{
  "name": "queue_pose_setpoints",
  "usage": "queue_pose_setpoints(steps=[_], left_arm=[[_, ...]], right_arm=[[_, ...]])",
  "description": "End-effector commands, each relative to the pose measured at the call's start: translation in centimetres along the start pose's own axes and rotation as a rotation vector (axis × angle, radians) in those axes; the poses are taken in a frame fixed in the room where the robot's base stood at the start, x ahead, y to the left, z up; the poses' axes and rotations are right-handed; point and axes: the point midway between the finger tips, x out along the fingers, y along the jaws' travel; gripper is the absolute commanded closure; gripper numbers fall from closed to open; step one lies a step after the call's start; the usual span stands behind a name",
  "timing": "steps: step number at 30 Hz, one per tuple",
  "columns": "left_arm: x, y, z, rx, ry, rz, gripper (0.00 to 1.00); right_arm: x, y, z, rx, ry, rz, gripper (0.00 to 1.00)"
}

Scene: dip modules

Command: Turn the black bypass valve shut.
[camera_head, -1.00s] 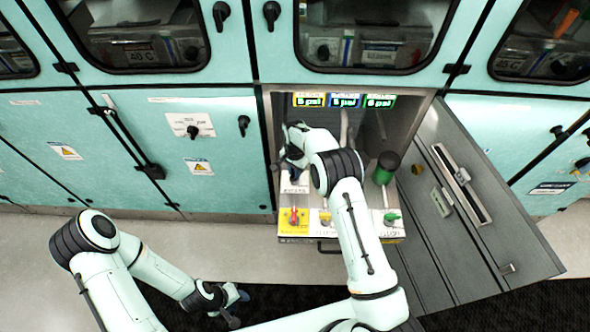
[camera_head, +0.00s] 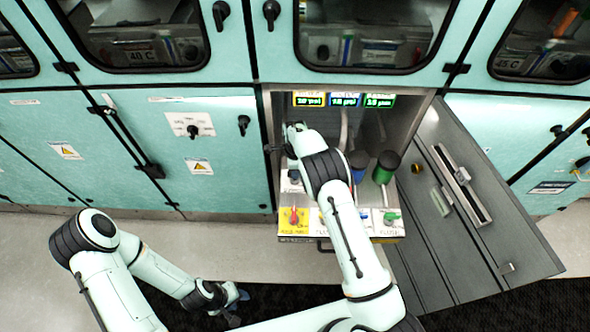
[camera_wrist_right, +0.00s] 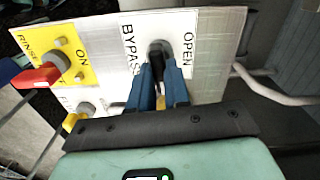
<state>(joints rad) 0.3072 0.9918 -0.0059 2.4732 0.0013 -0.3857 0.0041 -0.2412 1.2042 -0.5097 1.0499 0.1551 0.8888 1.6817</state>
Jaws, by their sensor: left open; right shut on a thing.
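The black bypass valve (camera_wrist_right: 157,62) shows in the right wrist view, on a white plate (camera_wrist_right: 203,22) lettered BYPASS and OPEN. My right gripper (camera_wrist_right: 162,78) has its blue fingers shut on the valve's black handle, which hides much of it. In the head view my right arm reaches into the open cabinet and covers most of the valve area; the exact handle angle is hard to tell. My left gripper (camera_head: 236,300) is open and empty, low over the dark floor mat, away from the cabinet.
A red-handled valve (camera_wrist_right: 35,76) on a yellow RINSE plate and a yellow handle (camera_wrist_right: 75,122) sit near the bypass. Blue (camera_head: 358,160) and green (camera_head: 386,168) canisters stand right of my arm. A pale pipe (camera_wrist_right: 275,92) runs beside the plate. The cabinet's grey door (camera_head: 470,215) hangs open.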

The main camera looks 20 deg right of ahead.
Motion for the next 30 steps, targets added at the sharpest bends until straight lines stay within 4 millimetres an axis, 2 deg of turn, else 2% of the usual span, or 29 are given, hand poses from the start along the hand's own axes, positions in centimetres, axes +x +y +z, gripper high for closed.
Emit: queue_pose_setpoints(steps=[9, 25, 26, 27, 28, 30], left_arm=[[0.0, 0.0, 0.0, 0.0, 0.0, 0.0, 0.57], [0.0, 0.0, -0.01, 0.0, 0.0, 0.0, 0.57], [0.0, 0.0, -0.01, 0.0, 0.0, 0.0, 0.57], [0.0, 0.0, -0.01, 0.0, 0.0, 0.0, 0.57], [0.0, 0.0, 0.0, 0.0, 0.0, 0.0, 0.57], [0.0, 0.0, -0.01, 0.0, 0.0, 0.0, 0.57]], right_arm=[[0.01, 0.02, 0.05, 0.112, 0.0, 0.0, 1.0], [0.01, 0.01, 0.07, 0.136, -0.001, 0.0, 1.0], [0.01, 0.01, 0.07, 0.136, -0.001, 0.0, 0.77], [0.01, 0.01, 0.07, 0.136, -0.001, 0.0, 0.64], [0.01, 0.01, 0.07, 0.136, -0.001, 0.0, 0.57], [0.01, 0.01, 0.06, 0.135, -0.001, 0.0, 0.57]])
